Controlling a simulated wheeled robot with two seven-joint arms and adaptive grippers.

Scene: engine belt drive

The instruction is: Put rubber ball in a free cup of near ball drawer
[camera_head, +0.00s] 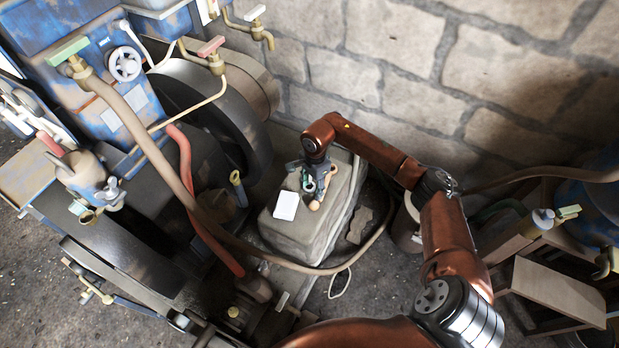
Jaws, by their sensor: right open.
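My right gripper (315,188) points down over the top of a grey stone block (290,238), near the middle of the view. It is open. A small green-rimmed item (309,183) and a small tan rounded item (314,205) show at its fingers. They are too small to name, and I cannot tell whether either is the rubber ball or touches the fingers. I cannot make out the near ball drawer or its cups. My left gripper is not in view.
A white card (286,205) lies on the block beside the gripper. A brown hose (270,258) loops around the block's front. The engine with its large dark wheel (215,130) stands left, a brick wall (460,70) behind, a wooden step (555,292) right.

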